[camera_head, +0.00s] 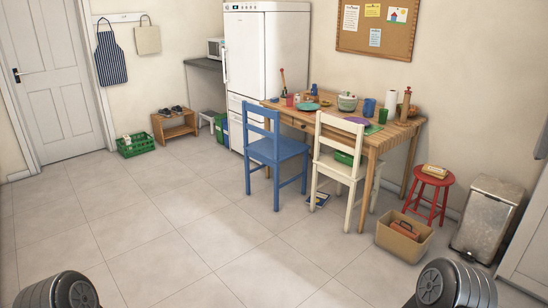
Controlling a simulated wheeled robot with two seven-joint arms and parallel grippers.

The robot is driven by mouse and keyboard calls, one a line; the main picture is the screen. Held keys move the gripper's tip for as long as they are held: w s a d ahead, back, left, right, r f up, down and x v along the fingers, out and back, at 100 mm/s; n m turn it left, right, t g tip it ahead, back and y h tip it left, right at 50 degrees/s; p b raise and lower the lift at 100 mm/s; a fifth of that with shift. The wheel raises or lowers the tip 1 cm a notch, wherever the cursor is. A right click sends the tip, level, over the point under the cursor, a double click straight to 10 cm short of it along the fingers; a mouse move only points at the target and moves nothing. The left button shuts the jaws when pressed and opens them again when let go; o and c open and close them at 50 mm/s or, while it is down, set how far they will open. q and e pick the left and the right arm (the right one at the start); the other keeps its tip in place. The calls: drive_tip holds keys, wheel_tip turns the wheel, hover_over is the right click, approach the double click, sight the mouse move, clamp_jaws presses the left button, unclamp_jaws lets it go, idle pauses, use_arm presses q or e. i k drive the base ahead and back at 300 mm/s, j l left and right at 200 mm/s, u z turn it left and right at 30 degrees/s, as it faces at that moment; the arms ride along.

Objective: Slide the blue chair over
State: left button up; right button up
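The blue chair (275,151) stands upright at the left part of the long side of the wooden table (378,141). Its backrest faces me and its seat points toward the table. A white chair (336,166) stands just to its right, close beside it. Parts of my two arms show at the bottom left and bottom right corners, well apart from the chair. Neither of my grippers can be seen.
Open tiled floor (173,232) lies in front of and left of the chairs. A cardboard box (404,240), a red stool (432,186) and a metal bin (486,217) stand at the right. A green crate (136,146) and fridge (266,62) stand at the back.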

sight(277, 151)
drive_tip(key=i+l+u, duration=0.2)
drive_tip(key=i+j+u, duration=0.35)
drive_tip(key=i, duration=0.3)
drive_tip(key=i+u, duration=0.35)
drive_tip(key=i, duration=0.3)
drive_tip(key=i+u, duration=0.35)
drive_tip(key=i, duration=0.35)
drive_tip(key=i+z, duration=0.15)
drive_tip(key=i, duration=0.5)
drive_tip(key=i+z, duration=0.2)
drive_tip(key=i, duration=0.4)
drive_tip(key=i+j+z, duration=0.15)
drive_tip(key=i, duration=0.5)
drive_tip(key=i+j+z, duration=0.15)
drive_tip(key=i, duration=0.45)
drive_tip(key=i+z, duration=0.4)
drive_tip(key=i+j+z, duration=0.3)
drive_tip(key=i+z, duration=0.15)
drive_tip(key=i, duration=0.15)
drive_tip(key=i+j+z, duration=0.85)
